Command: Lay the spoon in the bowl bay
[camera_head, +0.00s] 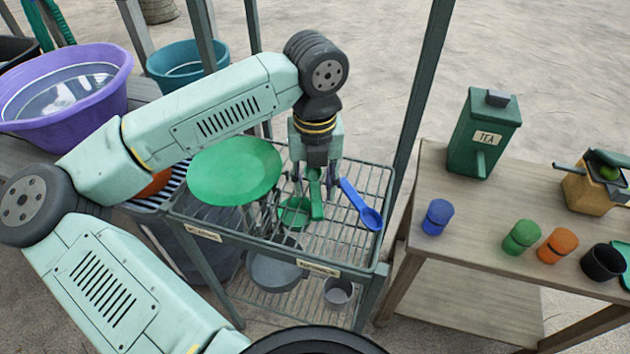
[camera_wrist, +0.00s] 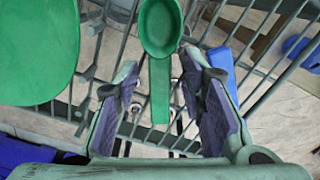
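A green spoon (camera_wrist: 160,85) lies between my fingers in the wrist view, its bowl beyond the fingertips. In the head view its green scoop (camera_head: 294,212) shows at the wire rack's top, below my gripper. My gripper (camera_wrist: 168,105) points down over the rack (camera_head: 338,240); its fingers stand apart, with gaps beside the handle. A blue spoon (camera_head: 361,206) lies on the rack to the right. The rack's front carries two small labels; the right label (camera_head: 318,270) is hard to read. The gripper hides part of the green spoon in the head view.
A green plate (camera_head: 235,170) stands at the rack's left, close to my arm. A grey pan (camera_head: 275,272) and a grey cup (camera_head: 339,293) are on the lower shelf. Thin posts rise around the rack.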

